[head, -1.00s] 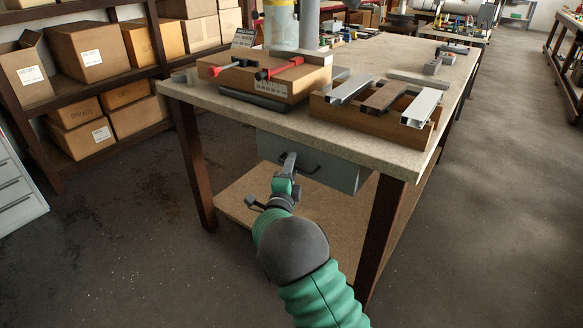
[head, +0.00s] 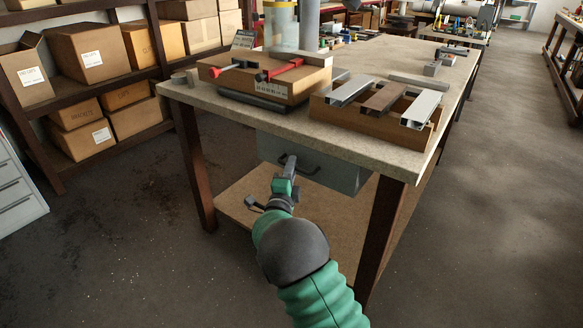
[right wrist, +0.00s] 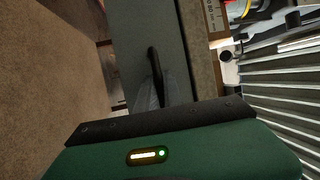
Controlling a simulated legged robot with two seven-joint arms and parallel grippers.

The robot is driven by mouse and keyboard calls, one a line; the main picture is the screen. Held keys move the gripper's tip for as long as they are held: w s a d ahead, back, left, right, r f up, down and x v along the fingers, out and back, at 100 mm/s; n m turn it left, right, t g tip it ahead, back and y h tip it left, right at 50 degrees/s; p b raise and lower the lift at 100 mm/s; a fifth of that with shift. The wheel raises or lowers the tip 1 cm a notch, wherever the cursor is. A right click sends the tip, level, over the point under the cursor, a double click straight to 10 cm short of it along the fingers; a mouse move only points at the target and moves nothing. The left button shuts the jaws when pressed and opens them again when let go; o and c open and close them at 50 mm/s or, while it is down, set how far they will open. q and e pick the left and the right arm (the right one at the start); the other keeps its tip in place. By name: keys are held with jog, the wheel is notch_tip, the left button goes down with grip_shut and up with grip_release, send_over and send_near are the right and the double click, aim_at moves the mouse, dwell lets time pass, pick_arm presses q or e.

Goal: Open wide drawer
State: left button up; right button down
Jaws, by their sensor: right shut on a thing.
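The wide drawer (head: 318,163) is a grey box under the worktop, with a dark bar handle (head: 300,168) on its front. I cannot tell from these views how far it stands out. My right gripper (head: 289,162) is at the left part of the handle and shut on it. In the right wrist view the grey drawer front (right wrist: 140,45) runs up the picture, and the dark handle (right wrist: 153,62) goes down between the fingers (right wrist: 160,92). Part of the handle is hidden by the gripper. My left gripper is not in view.
The workbench (head: 270,124) carries a box with red clamps (head: 262,80) and a wooden tray (head: 372,122) of profiles. A lower shelf (head: 240,195) lies beneath the drawer. Dark legs (head: 380,235) stand at the corners. The floor in front is clear.

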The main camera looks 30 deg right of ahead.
jog(key=shift+f, duration=0.25)
dwell(0.5)
